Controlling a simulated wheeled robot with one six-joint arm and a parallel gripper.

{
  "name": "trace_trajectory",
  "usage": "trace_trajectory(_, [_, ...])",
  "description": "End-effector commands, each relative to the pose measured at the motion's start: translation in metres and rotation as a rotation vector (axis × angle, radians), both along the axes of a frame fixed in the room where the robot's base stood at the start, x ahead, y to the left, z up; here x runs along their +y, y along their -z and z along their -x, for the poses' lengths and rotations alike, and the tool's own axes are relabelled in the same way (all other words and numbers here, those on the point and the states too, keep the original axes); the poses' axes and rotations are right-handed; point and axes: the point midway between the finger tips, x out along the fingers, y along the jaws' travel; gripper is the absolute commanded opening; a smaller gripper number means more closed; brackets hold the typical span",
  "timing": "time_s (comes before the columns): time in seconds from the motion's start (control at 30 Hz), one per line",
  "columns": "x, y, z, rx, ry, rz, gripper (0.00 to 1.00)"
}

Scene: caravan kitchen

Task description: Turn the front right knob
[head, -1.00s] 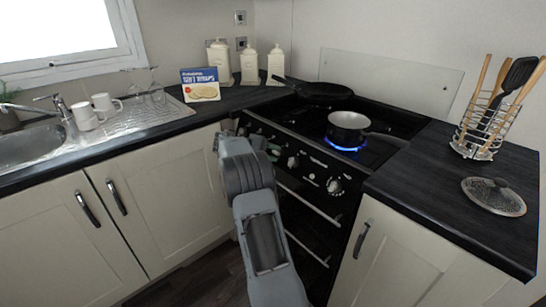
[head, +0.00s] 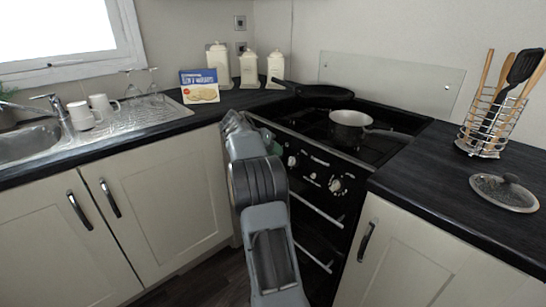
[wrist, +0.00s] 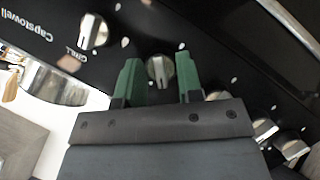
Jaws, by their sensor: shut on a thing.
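The cooker (head: 318,203) has a black front panel with a row of silver knobs, two of them clear in the head view, one (head: 292,161) near my gripper and one (head: 335,185) further right. In the wrist view my gripper (wrist: 157,60) has its green fingers on either side of one silver knob (wrist: 158,73), next to the knob marked GRILL (wrist: 93,31). It is shut on that knob. In the head view my arm hides that knob and most of my gripper; a bit of green finger shows. No flame shows under the saucepan (head: 350,120).
Oven handles (head: 316,210) stick out below the panel. A frying pan (head: 318,91) sits at the back of the hob. In the wrist view several more knobs (wrist: 264,130) lie to the right of my fingers. Cupboards (head: 150,205) stand left of my arm.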

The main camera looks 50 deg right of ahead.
Motion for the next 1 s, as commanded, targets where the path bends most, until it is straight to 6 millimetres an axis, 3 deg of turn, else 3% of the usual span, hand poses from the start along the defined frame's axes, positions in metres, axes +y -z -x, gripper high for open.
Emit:
trace_trajectory(0.5, [-0.0003,0.0043,0.0023,-0.407,0.193,0.028,0.1])
trace_trajectory(1.0, [-0.0002,0.0021,0.0026,-0.601,0.285,0.042,0.1])
